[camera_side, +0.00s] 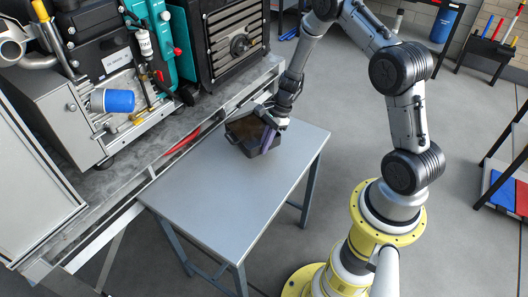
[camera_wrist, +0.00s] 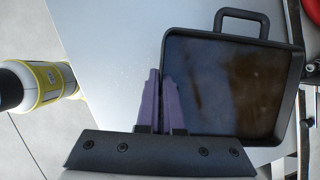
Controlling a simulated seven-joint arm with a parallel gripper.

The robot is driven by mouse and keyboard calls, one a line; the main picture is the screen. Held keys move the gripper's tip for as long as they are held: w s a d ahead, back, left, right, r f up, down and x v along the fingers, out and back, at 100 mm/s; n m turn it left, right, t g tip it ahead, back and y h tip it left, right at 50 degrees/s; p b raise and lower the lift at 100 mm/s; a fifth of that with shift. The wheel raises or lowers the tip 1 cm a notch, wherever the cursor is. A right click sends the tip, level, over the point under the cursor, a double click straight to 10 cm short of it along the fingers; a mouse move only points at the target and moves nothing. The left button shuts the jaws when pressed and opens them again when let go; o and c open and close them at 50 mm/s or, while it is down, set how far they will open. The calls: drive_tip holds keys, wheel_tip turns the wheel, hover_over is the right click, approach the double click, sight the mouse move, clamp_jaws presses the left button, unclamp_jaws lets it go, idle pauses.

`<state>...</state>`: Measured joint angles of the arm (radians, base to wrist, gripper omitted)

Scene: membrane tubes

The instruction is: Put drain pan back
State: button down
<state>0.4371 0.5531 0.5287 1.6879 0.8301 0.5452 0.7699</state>
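The drain pan (camera_side: 243,131) is a black, shallow, rectangular pan with a dark, brownish, shiny interior. In the side view it is at the far end of the grey table, on or just above the top; I cannot tell which. In the wrist view the pan (camera_wrist: 225,85) fills the right half, with its loop handle (camera_wrist: 242,15) at the top. My gripper (camera_wrist: 163,85) has purple fingers close together, one on each side of the pan's left wall, and appears shut on it. In the side view my gripper (camera_side: 268,138) reaches down at the pan's right side, hiding part of it.
The grey table (camera_side: 225,195) is otherwise bare. A machine bench (camera_side: 110,205) with a metal ledge runs along its left, carrying equipment and a blue cylinder (camera_side: 113,101). A red object (camera_side: 183,141) lies by the ledge. Open floor lies to the right.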

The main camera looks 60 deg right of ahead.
drive_tip(key=shift+w+f, duration=0.2)
drive_tip(key=shift+f, duration=1.5)
drive_tip(key=shift+f, duration=0.15)
drive_tip(key=c, duration=1.1)
unclamp_jaws()
